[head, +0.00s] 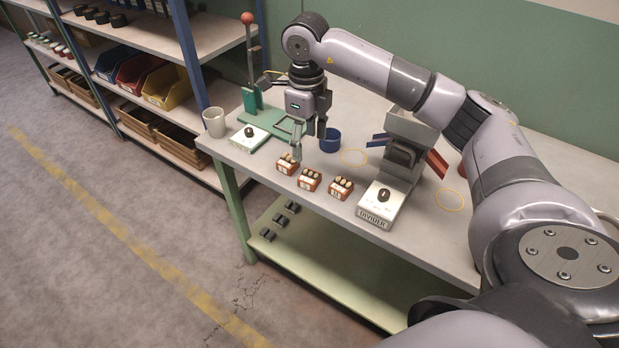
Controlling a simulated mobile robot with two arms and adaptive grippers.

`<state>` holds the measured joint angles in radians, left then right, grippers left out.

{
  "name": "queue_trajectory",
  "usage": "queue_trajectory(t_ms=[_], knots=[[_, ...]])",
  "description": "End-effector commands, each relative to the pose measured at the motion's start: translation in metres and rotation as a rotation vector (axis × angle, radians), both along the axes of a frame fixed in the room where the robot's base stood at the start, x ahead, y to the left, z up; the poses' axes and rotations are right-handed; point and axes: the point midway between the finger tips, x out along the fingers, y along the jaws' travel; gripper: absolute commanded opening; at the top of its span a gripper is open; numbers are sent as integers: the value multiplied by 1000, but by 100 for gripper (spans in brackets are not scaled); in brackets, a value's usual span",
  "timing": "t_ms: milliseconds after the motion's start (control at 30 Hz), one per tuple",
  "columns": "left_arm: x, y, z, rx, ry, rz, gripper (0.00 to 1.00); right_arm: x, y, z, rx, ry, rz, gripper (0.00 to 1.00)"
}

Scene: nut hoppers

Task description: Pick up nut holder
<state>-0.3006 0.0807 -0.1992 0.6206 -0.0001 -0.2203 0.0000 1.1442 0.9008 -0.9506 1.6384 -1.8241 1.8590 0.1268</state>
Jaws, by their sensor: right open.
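Which one is the nut holder I cannot tell. My right gripper (309,142) points down with its fingers apart and nothing between them. It hangs just behind the left holder, and one fingertip shows close to that holder's back edge. Whether it touches I cannot tell. My left gripper is not in view.
A blue cup (331,141) stands right of my gripper. A grey divider machine (383,198) stands further right. A green lever press (250,100), a white dial box (249,137) and a pale mug (214,122) are left. Shelves with bins stand beyond the table (425,235).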

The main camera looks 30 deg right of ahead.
Motion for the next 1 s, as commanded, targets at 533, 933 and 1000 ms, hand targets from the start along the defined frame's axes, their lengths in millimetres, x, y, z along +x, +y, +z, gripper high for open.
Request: queue_trajectory(t_ms=[533,933,1000], knots=[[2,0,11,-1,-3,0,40,0,-2,-73,3,1,1,62],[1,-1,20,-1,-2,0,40,1,-7,-118,3,-1,2,62],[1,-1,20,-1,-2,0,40,1,-7,-118,3,-2,2,62]])
